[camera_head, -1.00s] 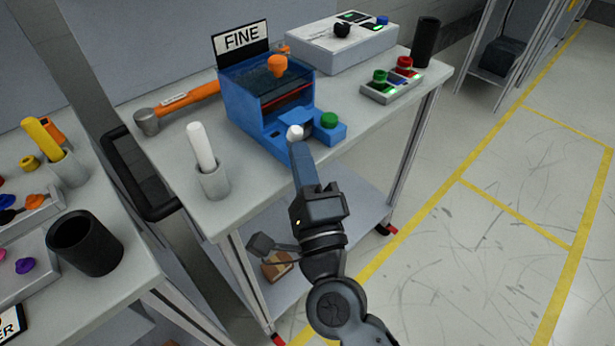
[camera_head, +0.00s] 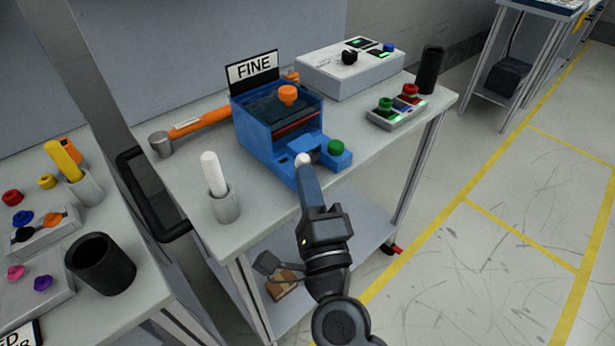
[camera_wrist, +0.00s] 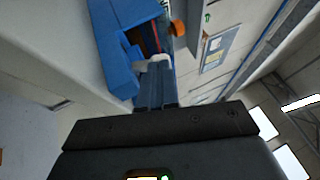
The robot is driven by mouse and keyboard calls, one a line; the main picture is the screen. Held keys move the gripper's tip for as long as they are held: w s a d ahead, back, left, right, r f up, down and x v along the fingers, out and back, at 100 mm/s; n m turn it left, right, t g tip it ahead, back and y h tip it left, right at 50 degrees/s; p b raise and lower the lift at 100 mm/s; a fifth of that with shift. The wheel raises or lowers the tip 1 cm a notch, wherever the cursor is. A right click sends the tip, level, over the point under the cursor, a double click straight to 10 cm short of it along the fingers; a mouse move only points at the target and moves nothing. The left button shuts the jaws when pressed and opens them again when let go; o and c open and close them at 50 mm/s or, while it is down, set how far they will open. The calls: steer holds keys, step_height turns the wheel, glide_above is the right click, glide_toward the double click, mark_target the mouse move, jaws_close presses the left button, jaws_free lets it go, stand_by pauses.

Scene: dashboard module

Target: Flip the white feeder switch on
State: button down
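A tall white lever (camera_head: 213,174) stands in a grey cylindrical base (camera_head: 225,206) at the table's front left, leaning slightly left. A blue feeder box (camera_head: 268,132) with an orange knob (camera_head: 288,95) stands right of it. A small white knob (camera_head: 303,159) shows at the box's front, right at my fingertips; it also shows in the wrist view (camera_wrist: 155,62). I cannot tell which white part is the feeder switch. My gripper (camera_head: 306,168) reaches up to the box's front. Its fingers look shut together, with the white knob just beyond or against the tips; contact is unclear.
A green button (camera_head: 336,147) sits just right of my fingertips. A FINE sign (camera_head: 252,70) stands behind the box. An orange-handled hammer (camera_head: 195,124) lies behind the white lever. A button panel (camera_head: 396,112) and a white control box (camera_head: 350,75) stand at the right and back.

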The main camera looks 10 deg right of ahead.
steer(key=shift+r+g+p, duration=0.3)
steer(key=shift+p, duration=0.65)
steer(key=shift+w+a+r+n+p, duration=0.1)
steer(key=shift+w+r+n+p, duration=0.15)
steer(key=shift+p, duration=1.25)
steer(key=shift+r, duration=0.15)
steer(key=shift+w+a+r+p, duration=0.4)
steer(key=shift+w+r+p, duration=0.15)
steer(key=shift+p, duration=0.6)
steer(key=shift+f, duration=0.15)
